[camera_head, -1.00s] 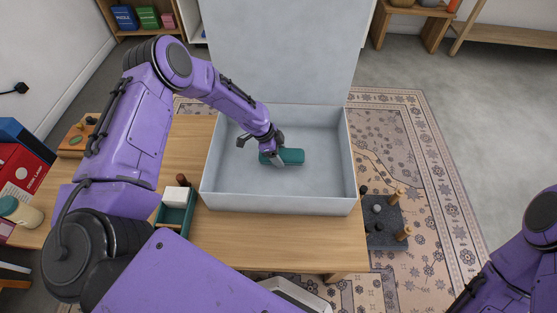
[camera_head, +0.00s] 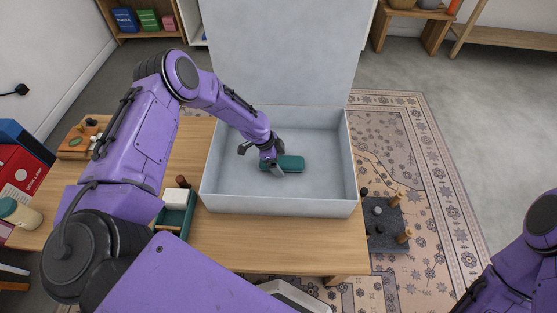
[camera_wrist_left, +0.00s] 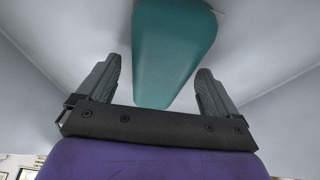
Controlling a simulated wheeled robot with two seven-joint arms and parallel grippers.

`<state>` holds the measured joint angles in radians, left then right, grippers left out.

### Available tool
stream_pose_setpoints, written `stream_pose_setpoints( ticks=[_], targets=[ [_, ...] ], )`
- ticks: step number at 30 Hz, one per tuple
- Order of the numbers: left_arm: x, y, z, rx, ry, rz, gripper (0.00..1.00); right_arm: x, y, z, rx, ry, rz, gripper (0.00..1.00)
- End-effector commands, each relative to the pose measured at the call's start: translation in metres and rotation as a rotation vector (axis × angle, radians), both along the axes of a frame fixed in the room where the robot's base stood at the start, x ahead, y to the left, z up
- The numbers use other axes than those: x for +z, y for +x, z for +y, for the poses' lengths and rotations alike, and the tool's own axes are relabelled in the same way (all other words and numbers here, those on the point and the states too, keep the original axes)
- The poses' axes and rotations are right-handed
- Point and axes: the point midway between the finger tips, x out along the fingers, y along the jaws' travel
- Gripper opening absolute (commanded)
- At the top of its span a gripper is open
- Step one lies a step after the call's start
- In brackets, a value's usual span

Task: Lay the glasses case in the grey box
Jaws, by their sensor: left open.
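The glasses case (camera_head: 290,163) is a teal, rounded oblong. It lies on the floor of the grey box (camera_head: 330,208), whose lid stands open at the back. My left gripper (camera_head: 261,162) is inside the box at the case's left end and partly hides it. In the left wrist view the case (camera_wrist_left: 172,50) extends away from between the fingers, and the open left gripper (camera_wrist_left: 160,90) has a finger on each side with gaps to it. My right arm shows at the lower right, but its gripper is out of view.
The box stands on a wooden table (camera_head: 270,240). A green tray (camera_head: 176,215) with a white block stands just left of it. A dark board with pegs (camera_head: 385,225) is to the right. The box's right half is free.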

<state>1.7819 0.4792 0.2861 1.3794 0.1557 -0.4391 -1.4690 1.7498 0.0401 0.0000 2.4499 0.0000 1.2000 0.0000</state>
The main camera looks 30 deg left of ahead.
Motion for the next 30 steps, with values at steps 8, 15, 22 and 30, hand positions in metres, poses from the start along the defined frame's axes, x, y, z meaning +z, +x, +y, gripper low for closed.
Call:
stream_pose_setpoints(
  ticks=[8, 15, 22, 30],
  targets=[
    [0.065, -0.009, 0.022, 0.001, -0.001, -0.005, 0.93, 0.015, 0.000, 0.000, 0.000, 0.000, 0.000, 0.43],
    [0.105, -0.018, 0.038, 0.002, -0.001, -0.002, 0.93, 0.021, 0.000, 0.000, 0.000, 0.000, 0.000, 0.43],
    [0.111, -0.020, 0.042, 0.000, 0.000, 0.000, 0.93, 0.022, 0.000, 0.000, 0.000, 0.000, 0.000, 0.43],
    [0.111, -0.020, 0.042, 0.000, 0.000, 0.000, 0.93, 0.022, 0.000, 0.000, 0.000, 0.000, 0.000, 0.43]
  ],
)
